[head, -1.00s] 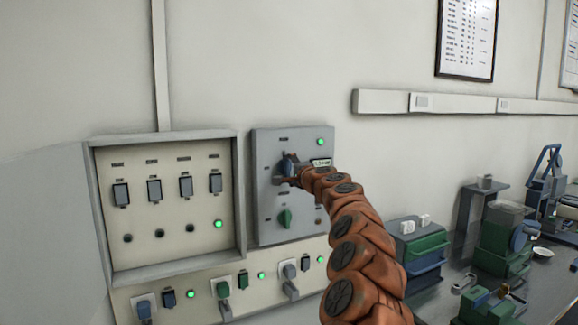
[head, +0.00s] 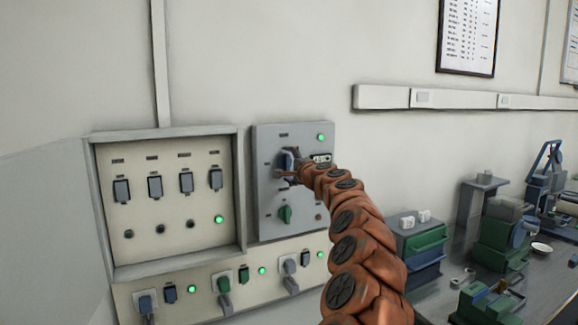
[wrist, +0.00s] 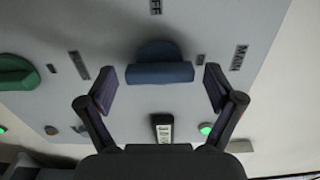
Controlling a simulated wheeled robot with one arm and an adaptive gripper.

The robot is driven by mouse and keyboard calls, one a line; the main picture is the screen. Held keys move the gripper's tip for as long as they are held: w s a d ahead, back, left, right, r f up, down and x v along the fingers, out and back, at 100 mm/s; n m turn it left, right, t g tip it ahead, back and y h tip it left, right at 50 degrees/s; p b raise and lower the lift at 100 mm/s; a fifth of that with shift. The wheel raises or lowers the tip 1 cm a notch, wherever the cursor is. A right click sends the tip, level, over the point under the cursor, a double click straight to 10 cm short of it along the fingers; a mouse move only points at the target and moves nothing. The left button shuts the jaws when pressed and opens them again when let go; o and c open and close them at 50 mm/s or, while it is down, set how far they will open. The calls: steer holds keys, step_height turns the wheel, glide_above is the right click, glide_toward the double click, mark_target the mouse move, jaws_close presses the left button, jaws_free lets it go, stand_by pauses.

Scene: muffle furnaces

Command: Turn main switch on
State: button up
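The main switch is a blue rotary knob (wrist: 160,72) on a grey panel, with a MAIN label (wrist: 239,57) to its right in the wrist view. My gripper (wrist: 160,89) is open, with one finger on each side of the knob and a visible gap at both sides. In the head view my gripper (head: 290,166) is at the upper part of the grey panel (head: 268,222) and partly hides the blue knob (head: 287,158). A green lamp (head: 320,137) is lit at the panel's upper right; it also shows in the wrist view (wrist: 205,129).
A green knob (head: 285,214) sits below the main switch. An open breaker box (head: 240,200) is to the left, and a strip of plugged sockets (head: 250,285) runs below.

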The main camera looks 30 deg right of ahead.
steer(key=shift+s, duration=0.1)
stand_by(0.3)
steer(key=shift+s, duration=1)
steer(key=shift+s+a, duration=0.2)
steer(key=shift+s, duration=0.3)
steer(key=shift+s+d, duration=0.1)
steer(key=shift+s, duration=0.65)
glide_toward(288, 164)
steer(key=shift+s, duration=1.2)
